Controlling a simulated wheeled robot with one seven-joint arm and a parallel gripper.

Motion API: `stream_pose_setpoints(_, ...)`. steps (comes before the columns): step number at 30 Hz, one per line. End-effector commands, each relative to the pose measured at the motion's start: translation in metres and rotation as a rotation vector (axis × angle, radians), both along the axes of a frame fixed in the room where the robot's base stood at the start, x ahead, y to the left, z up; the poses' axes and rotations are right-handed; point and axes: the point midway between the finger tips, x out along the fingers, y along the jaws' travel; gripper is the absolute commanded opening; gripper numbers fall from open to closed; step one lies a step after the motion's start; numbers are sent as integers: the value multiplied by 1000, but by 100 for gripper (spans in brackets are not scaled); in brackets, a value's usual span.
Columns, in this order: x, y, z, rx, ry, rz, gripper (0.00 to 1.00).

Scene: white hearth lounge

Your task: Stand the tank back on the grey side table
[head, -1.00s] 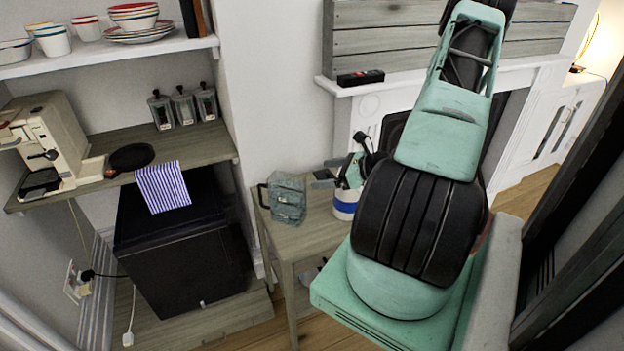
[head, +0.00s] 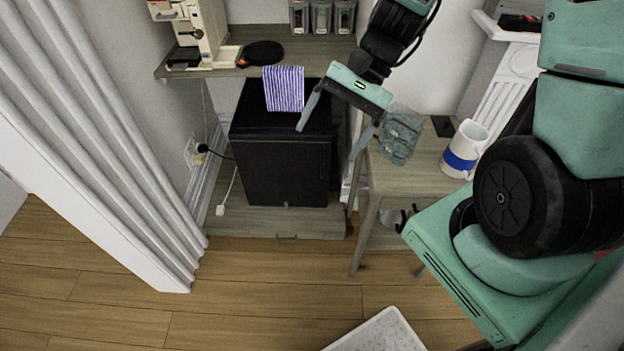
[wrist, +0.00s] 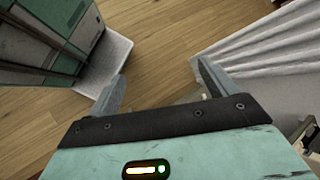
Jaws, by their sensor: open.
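A weathered grey-green, box-like canister (head: 400,135), the only thing here that looks like the tank, is on the grey side table (head: 425,178) near its left edge. I cannot tell for sure whether it stands upright. My gripper (head: 327,144) is open and empty, its fingers pointing down and left. In the head view it is left of the canister, its right finger overlapping the table's left edge; contact cannot be judged. In the wrist view my gripper (wrist: 160,72) has only floor between its fingertips, and the canister is out of view.
A white mug with a blue band (head: 465,150) stands right of the canister, and a small dark item (head: 442,126) lies behind. A black cabinet (head: 282,150) with a striped cloth (head: 284,88) above is left of the table.

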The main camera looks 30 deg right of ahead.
Motion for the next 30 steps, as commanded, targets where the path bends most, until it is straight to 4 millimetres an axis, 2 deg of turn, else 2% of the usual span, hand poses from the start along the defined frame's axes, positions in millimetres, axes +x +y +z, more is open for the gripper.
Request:
stream_pose_setpoints(1,-14,21,7,-51,-47,151,85)
stream_pose_setpoints(6,-58,64,24,-203,-216,609,85)
stream_pose_setpoints(12,-99,96,43,-336,-454,1080,85)
stream_pose_setpoints(15,-113,105,51,-376,-550,1240,85)
stream_pose_setpoints(21,-124,112,58,-407,-644,1378,85)
stream_pose_setpoints(30,-124,112,58,-408,-645,1383,85)
